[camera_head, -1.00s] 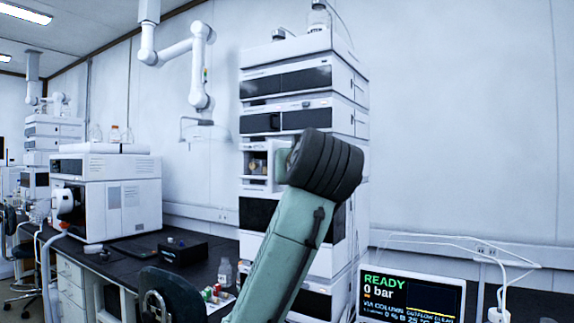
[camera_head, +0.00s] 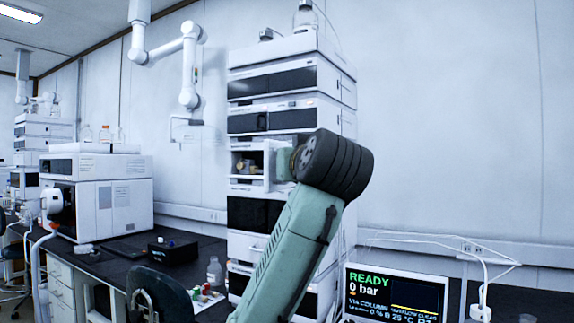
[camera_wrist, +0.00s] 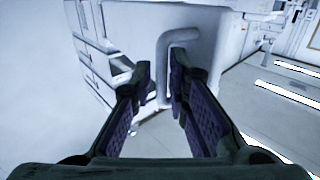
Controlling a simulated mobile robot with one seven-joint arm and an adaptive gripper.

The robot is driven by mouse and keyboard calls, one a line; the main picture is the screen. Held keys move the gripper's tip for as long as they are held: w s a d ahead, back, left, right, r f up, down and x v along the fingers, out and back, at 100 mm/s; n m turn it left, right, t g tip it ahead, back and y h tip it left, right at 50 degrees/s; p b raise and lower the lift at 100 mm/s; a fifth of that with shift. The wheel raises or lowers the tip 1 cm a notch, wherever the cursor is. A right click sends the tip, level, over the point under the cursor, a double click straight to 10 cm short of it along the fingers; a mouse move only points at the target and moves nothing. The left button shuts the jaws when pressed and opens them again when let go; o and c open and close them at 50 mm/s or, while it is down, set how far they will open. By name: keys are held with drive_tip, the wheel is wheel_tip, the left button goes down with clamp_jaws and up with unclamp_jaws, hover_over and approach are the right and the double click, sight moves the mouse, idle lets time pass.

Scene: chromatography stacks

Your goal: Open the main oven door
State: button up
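In the wrist view a white bar handle (camera_wrist: 163,75) stands out from a white panel (camera_wrist: 205,35), which seems to be the oven door. My gripper (camera_wrist: 161,78) is open, with one dark finger on each side of the handle's upright bar. I cannot tell whether either finger touches it. In the head view a tall white instrument stack (camera_head: 290,115) stands against the wall, with an open-fronted compartment (camera_head: 246,163) showing brass-coloured parts. My arm crosses in front of the stack and hides part of it; my gripper is hidden there. Which module is the main oven is unclear.
A monitor (camera_head: 395,293) reading READY, 0 bar stands at lower right. A white boxy instrument (camera_head: 112,195) and a black box (camera_head: 173,250) are on the dark bench at left, with a clear bottle (camera_head: 214,271). A dark chair back (camera_head: 160,295) is in front.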

drive_tip(key=shift+o, duration=1.3)
drive_tip(key=shift+w+d+r, duration=0.1)
drive_tip(key=shift+d, duration=0.1)
drive_tip(key=shift+o, duration=0.4)
drive_tip(key=shift+a, duration=0.15)
drive_tip(key=v, duration=0.7)
drive_tip(key=shift+s, duration=0.3)
